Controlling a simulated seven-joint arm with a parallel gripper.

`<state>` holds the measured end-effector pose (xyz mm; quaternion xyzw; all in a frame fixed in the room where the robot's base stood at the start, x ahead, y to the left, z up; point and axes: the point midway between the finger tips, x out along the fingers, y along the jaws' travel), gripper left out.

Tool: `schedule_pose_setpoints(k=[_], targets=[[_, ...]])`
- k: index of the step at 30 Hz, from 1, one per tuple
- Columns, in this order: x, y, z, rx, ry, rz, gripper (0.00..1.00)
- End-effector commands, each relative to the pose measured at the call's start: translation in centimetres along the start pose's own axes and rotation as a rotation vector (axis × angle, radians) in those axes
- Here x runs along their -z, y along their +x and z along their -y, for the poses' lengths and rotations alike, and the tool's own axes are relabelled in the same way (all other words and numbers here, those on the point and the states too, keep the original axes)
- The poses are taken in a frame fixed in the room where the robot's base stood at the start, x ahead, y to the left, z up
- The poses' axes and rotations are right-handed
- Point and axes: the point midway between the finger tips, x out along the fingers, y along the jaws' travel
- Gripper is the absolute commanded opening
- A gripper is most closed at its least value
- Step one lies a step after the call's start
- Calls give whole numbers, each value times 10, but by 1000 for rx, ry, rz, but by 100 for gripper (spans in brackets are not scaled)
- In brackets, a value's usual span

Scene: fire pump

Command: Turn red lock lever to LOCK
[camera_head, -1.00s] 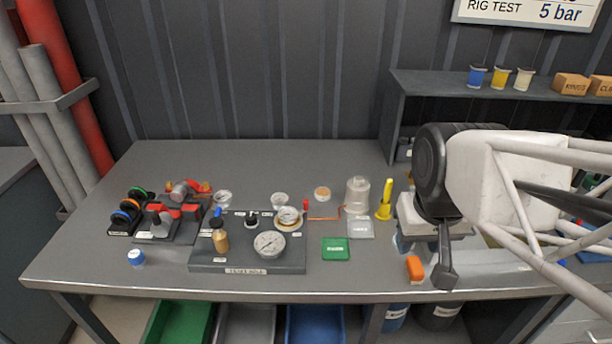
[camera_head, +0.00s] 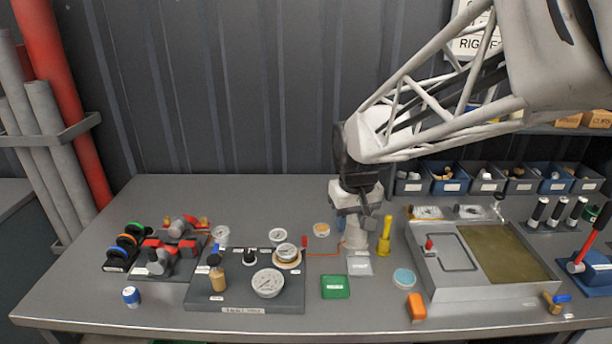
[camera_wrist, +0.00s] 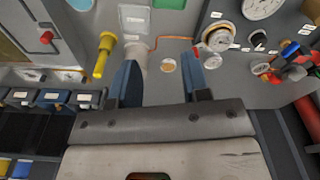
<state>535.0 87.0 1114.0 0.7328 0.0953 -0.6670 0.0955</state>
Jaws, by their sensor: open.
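Several red parts could be the lock lever, and no LOCK label is readable. A small upright red handle (camera_head: 305,243) stands beside a gauge at the right end of the test board (camera_head: 240,296); it also shows in the wrist view (camera_wrist: 195,52). A red knob (camera_head: 429,245) is on the grey box at the right. A red-handled lever (camera_head: 576,266) stands on a blue base at the far right. Red valve handles (camera_head: 188,243) are at the left. My gripper (camera_head: 356,232) points down above the bench, right of the test board. In the wrist view its blue fingers (camera_wrist: 160,75) are apart and empty.
A yellow upright tool (camera_head: 385,238) stands close right of my gripper. A clear cylinder (camera_head: 357,240) is mostly hidden by it. A green box (camera_head: 335,287), an orange block (camera_head: 416,306) and the grey box (camera_head: 470,293) are nearby. The bench's front left is mostly clear.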

Motion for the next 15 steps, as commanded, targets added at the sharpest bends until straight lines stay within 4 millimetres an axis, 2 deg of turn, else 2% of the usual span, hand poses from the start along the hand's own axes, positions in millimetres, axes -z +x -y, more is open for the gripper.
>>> schedule_pose_setpoints(k=[3, 15], targets=[[25, 14, 8, 4, -30, 17, 43], [99, 64, 40, 15, -129, 64, 43]])
